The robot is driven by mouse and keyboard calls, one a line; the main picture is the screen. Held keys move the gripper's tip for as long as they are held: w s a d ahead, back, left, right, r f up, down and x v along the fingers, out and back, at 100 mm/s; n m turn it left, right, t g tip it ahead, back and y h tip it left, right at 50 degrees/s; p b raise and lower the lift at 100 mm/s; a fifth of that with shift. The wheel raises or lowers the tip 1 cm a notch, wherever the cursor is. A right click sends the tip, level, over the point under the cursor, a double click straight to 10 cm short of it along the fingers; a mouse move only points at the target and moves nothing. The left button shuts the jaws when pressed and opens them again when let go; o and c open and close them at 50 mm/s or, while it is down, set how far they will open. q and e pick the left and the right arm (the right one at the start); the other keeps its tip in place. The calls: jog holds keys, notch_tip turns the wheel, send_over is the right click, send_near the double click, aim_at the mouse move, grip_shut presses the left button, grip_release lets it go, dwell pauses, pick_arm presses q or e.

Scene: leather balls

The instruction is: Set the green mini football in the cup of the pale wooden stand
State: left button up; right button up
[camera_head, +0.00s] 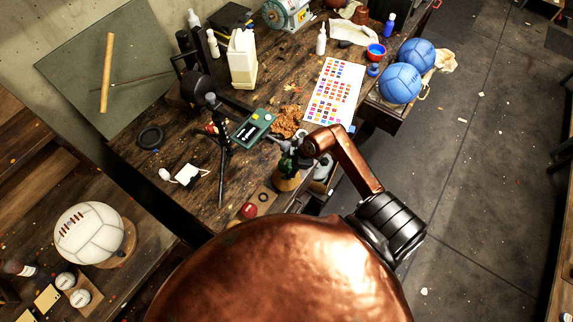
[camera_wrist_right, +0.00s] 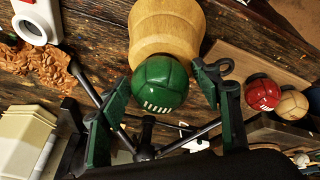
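The green mini football (camera_wrist_right: 159,84), with white lacing, is at the cup end of the pale wooden stand (camera_wrist_right: 165,28) in the right wrist view. It appears to sit in the cup; the contact is hidden behind the ball. My right gripper (camera_wrist_right: 160,88) has its fingers spread, one on each side of the ball, with visible gaps. In the head view, the right gripper (camera_head: 290,160) is over the workbench and partly covers the stand (camera_head: 287,183). My left gripper is not in view.
A red ball (camera_wrist_right: 263,94) and a tan ball (camera_wrist_right: 292,105) lie beside the stand. A black tripod (camera_head: 224,150) stands close to the gripper. A colour chart (camera_head: 335,92) and blue balls (camera_head: 400,83) are farther back. A white ball (camera_head: 89,233) is at left.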

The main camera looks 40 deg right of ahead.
jog(key=shift+o, duration=0.3)
jog(key=shift+r, duration=0.15)
jog(key=b+v, duration=0.1)
jog(key=v, duration=1.1)
jog(key=shift+w, duration=0.1)
